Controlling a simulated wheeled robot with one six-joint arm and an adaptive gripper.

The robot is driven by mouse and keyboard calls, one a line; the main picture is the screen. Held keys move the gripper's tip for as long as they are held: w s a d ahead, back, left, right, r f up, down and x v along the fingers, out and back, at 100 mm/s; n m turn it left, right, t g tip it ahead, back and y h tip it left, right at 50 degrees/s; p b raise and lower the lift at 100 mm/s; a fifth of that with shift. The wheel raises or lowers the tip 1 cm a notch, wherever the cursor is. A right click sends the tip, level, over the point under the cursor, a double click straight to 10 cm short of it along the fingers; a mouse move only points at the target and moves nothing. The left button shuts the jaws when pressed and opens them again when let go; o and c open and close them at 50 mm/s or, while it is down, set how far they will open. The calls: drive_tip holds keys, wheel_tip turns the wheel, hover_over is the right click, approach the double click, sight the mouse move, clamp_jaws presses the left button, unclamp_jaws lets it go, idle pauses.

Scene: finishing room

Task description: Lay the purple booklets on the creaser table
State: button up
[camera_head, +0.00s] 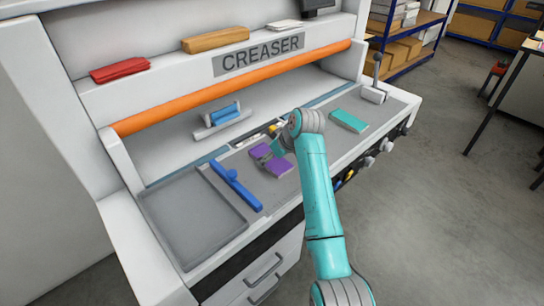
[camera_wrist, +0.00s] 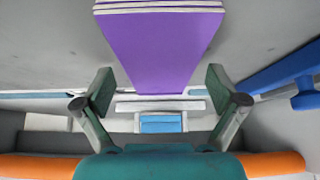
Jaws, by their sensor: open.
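The purple booklets (camera_head: 279,168) lie as a small stack on the grey creaser table (camera_head: 313,160), near its middle. My gripper (camera_head: 268,152) is over them and hides part of the stack. In the wrist view the purple stack (camera_wrist: 160,45) shows its layered edge at the top, and its other end reaches between the two fingers. My gripper (camera_wrist: 160,92) is open there, with a finger on each side and a gap to the purple on both sides. I cannot tell how high the fingers are above the table.
A blue-handled tool (camera_head: 236,187) lies left of the booklets, beside a shallow grey tray (camera_head: 190,222). A teal block (camera_head: 348,121) lies to the right, with a lever (camera_head: 375,85) beyond. A blue piece on a grey holder (camera_head: 222,117) and an orange bar (camera_head: 240,86) are behind.

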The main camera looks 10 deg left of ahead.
drive_tip(key=shift+r, duration=0.1)
drive_tip(key=shift+d+r, duration=0.15)
drive_tip(key=shift+r, duration=0.15)
drive_tip(key=v, duration=1.1)
drive_tip(key=shift+s, duration=0.25)
drive_tip(key=shift+r, duration=0.15)
